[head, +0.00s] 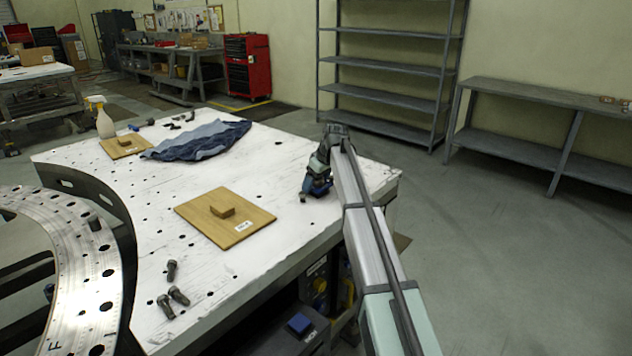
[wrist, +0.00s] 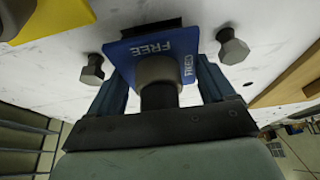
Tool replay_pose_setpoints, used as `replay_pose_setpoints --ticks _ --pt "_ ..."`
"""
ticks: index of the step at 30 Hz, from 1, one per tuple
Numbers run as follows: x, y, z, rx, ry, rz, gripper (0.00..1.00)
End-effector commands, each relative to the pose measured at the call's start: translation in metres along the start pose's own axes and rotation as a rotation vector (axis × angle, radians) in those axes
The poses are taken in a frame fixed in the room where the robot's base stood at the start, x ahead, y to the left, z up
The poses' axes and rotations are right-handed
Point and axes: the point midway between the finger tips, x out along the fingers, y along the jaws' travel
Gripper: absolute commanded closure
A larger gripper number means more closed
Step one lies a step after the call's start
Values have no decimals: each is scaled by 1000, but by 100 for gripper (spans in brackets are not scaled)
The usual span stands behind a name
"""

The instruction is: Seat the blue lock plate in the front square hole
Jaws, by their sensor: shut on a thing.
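The blue lock plate (wrist: 155,50) is in my gripper in the wrist view, with white lettering that reads FREE on its face. A round grey knob or post (wrist: 158,80) shows between the fingers. My gripper (wrist: 160,88) is shut on the plate. In the head view my gripper (head: 316,190) is over the right end of the white table, low near its top; I cannot tell whether the plate touches it. A dark patch shows just beyond the plate's edge in the wrist view. I cannot make out the front square hole.
Two hex-headed bolts (wrist: 93,68) (wrist: 232,47) flank the plate. A wooden board (head: 225,218) with a small block lies left of my gripper. Several bolts (head: 178,296), a blue cloth (head: 197,140) and a spray bottle (head: 104,120) are on the table (head: 150,215). A drilled metal ring (head: 85,290) is at left.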

Motion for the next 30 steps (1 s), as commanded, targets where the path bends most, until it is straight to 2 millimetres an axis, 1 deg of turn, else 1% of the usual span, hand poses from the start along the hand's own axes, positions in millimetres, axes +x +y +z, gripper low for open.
replay_pose_setpoints --ticks 30 --pt "10 0 4 0 1 0 58"
